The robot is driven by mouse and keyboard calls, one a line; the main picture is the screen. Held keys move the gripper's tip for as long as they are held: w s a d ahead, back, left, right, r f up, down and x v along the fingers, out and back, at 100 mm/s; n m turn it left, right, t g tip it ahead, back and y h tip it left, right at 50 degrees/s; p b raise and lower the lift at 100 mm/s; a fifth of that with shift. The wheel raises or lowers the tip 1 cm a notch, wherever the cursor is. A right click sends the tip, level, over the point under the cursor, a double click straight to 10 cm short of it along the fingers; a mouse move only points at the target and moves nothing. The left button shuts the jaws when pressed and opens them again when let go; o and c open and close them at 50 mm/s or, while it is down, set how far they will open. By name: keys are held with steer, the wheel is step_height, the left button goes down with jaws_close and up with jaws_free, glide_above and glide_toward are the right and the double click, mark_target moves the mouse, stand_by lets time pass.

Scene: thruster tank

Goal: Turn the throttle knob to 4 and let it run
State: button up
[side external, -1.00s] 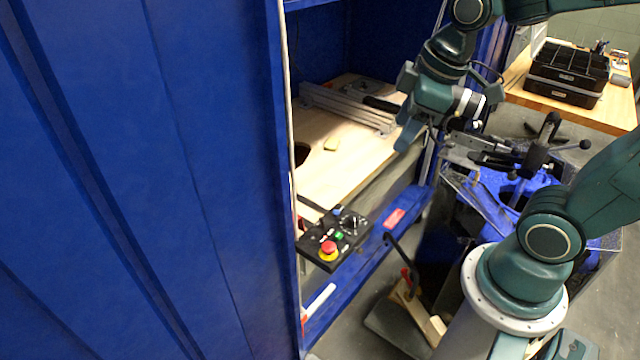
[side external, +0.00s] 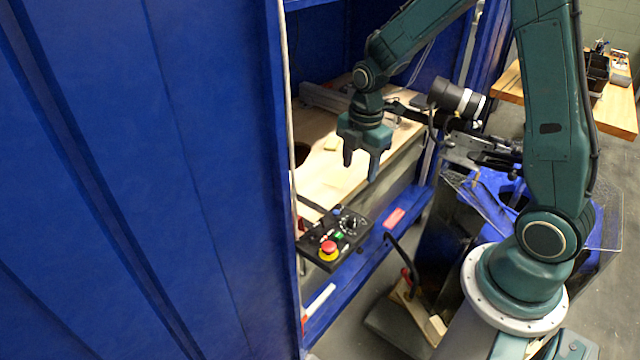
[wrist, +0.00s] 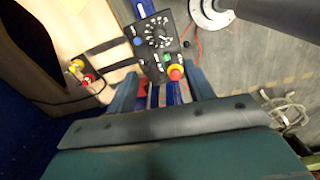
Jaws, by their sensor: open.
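The throttle knob (side external: 350,225) is a small dark dial with white scale marks on a black control box (side external: 318,252), which sticks out at the front of the blue cabinet. In the wrist view the knob (wrist: 158,38) shows ahead of the fingertips, uncovered. Its number setting is too small to read. A red emergency stop on a yellow ring (side external: 328,249), a green button (wrist: 167,58) and a blue button (wrist: 138,41) share the box. My gripper (side external: 360,171) is open and empty, pointing down above the box and clear of the knob.
A wooden worktop (side external: 318,176) lies inside the cabinet behind the box, bearing a metal rail. The blue cabinet wall (side external: 200,180) stands close on the left. A clear-sided tank with blue parts (side external: 500,190) stands to the right. Air around the knob looks free.

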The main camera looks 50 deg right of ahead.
mark_target(354, 217)
steer(key=shift+w+d+f+n, duration=0.2)
steer(key=shift+f+n, duration=0.15)
steer(key=shift+f, duration=0.4)
steer(key=shift+w+d+f+n, duration=0.15)
steer(key=shift+f+n, duration=0.2)
steer(key=shift+f, duration=0.35)
steer(key=shift+f, duration=0.1)
steer(key=shift+f, duration=6.75)
steer(key=c, duration=1)
